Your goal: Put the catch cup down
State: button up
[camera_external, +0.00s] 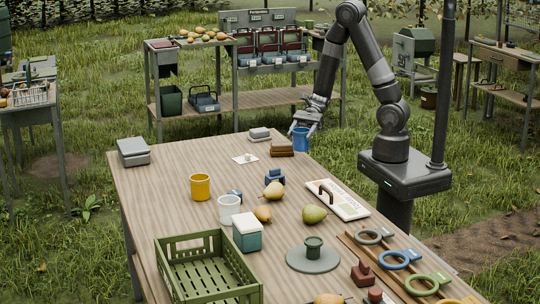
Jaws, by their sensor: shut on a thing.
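A blue cup (300,140) is upright at the far right corner of the wooden table. My gripper (307,126) reaches down from my arm and is shut on the blue cup near its rim. The fingers are small in the picture and partly merge with the cup. I cannot tell whether the cup's base touches the tabletop (180,160) or hangs just above it. A yellow cup (200,187) and a white cup (229,209) stand apart from it, nearer the middle of the table.
A brown block (282,147) and grey block (259,134) lie just left of the blue cup. Pears (314,214), a clipboard-like board (338,200), a green crate (163,262) and ring-handled tools (393,261) occupy the nearer table. The far left tabletop is mostly clear.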

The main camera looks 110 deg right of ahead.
jog(key=w+r+v, duration=0.1)
jog(key=v, duration=0.6)
jog(key=w+a+n+g+y, duration=0.2)
jog(key=w+a+n, duration=0.1)
jog(key=w, duration=1.5)
jog(key=w+a+r+n+g, duration=0.1)
jog(key=w+a+r, duration=0.2)
jog(key=w+a, duration=0.95)
jog(key=w+a+r+g+y, duration=0.15)
jog(key=w+a, duration=0.25)
jog(key=a, duration=0.4)
jog(key=w+a+r+n, duration=0.15)
jog(key=w+a, duration=0.25)
jog(key=a, duration=0.4)
jog(key=w+a+r+g, duration=0.1)
jog(key=w+a+r, duration=0.25)
jog(key=a, duration=0.45)
send_over(246, 220)
jog(key=shift+a+f, duration=0.1)
jog(key=shift+f, duration=5.65)
